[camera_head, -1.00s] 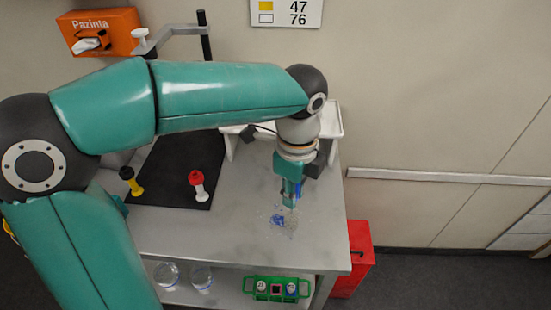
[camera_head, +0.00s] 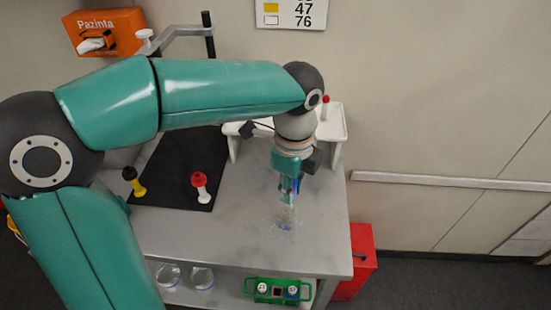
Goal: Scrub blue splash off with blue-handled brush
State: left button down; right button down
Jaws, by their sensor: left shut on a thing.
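My left gripper (camera_head: 289,185) points down over the right part of the grey bench (camera_head: 236,232). It is shut on the blue-handled brush (camera_head: 296,187), of which only a bit of blue shows between the fingers. Pale bristles show below the fingers, close to the bench top. The blue splash (camera_head: 284,226) is a small, faint bluish patch on the bench just below the brush. I cannot tell whether the bristles touch it. My right gripper is not in view.
A yellow-and-black brush (camera_head: 134,182) and a red-and-white one (camera_head: 201,187) stand on a black mat (camera_head: 180,165). A white shelf (camera_head: 335,128) stands behind the gripper. A green rack (camera_head: 277,291) and clear vessels (camera_head: 202,278) sit below the bench top. A red bin (camera_head: 361,262) is at right.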

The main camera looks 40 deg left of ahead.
pick_arm(q)
jog(key=shift+w+d+r+p, duration=0.45)
jog(key=shift+w+r+p, duration=0.05)
jog(key=shift+r+p, duration=0.25)
jog(key=shift+s+r+p, duration=0.15)
jog(key=shift+r+p, duration=0.2)
jog(key=shift+r, duration=0.2)
jog(key=shift+s+r+p, duration=0.15)
jog(key=shift+r+p, duration=0.15)
jog(key=shift+r, duration=0.25)
jog(key=shift+w+r+p, duration=0.2)
jog(key=shift+r+p, duration=0.85)
jog(key=shift+s+r+p, duration=0.1)
jog(key=shift+r+p, duration=0.9)
jog(key=shift+r, duration=0.15)
